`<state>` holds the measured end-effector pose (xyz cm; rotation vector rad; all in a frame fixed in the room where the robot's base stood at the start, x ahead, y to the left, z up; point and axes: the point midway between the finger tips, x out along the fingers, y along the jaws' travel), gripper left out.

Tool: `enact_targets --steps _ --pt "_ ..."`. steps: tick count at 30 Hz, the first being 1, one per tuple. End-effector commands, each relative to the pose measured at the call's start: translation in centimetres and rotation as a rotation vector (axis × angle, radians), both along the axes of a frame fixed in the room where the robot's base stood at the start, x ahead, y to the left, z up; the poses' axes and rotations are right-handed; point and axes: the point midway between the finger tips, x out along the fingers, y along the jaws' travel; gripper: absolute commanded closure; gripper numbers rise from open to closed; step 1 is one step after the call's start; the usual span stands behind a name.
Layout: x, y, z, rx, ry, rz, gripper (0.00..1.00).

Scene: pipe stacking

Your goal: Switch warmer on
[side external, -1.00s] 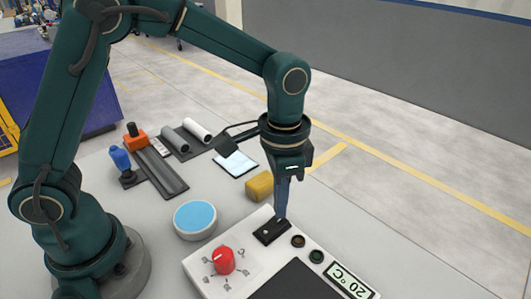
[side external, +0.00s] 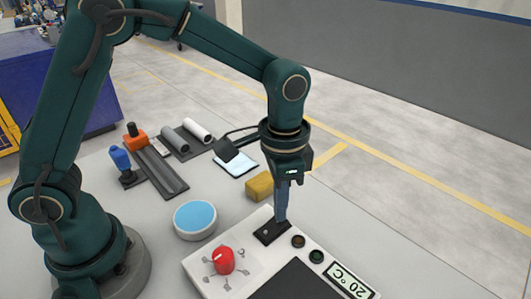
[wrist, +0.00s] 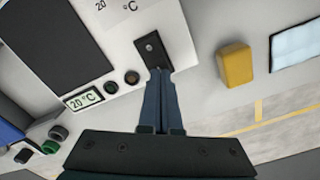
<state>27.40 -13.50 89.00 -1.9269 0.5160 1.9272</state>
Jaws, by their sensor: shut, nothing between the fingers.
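The warmer (side external: 213,272) is a white panel at the front of the table, with a red knob (side external: 223,261), a dark hot plate (side external: 296,281) and a display reading 20 °C (side external: 350,281). A black switch plate (side external: 267,233) sits at its back corner; it also shows in the wrist view (wrist: 150,46). My gripper (side external: 281,217) points down with its fingers shut and empty, tips at one end of the switch plate. In the wrist view the fingertips (wrist: 158,72) overlap the plate's near end. I cannot tell whether they touch it.
A yellow block (side external: 259,186) and a white pad (side external: 238,164) lie behind the warmer. A round blue-topped dish (side external: 195,219) stands to its left. Grey pipes (side external: 173,141) and blue and orange fittings lie farther back. Two small round buttons (side external: 307,249) are beside the switch.

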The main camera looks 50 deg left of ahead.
Motion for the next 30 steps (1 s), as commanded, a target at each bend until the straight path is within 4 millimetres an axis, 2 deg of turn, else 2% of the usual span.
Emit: enact_targets --steps 24,30 --pt "0.0 0.0 -1.2 0.001 0.002 0.0 1.0" --pt "0.0 0.0 -0.4 -0.001 -0.002 0.0 1.0"
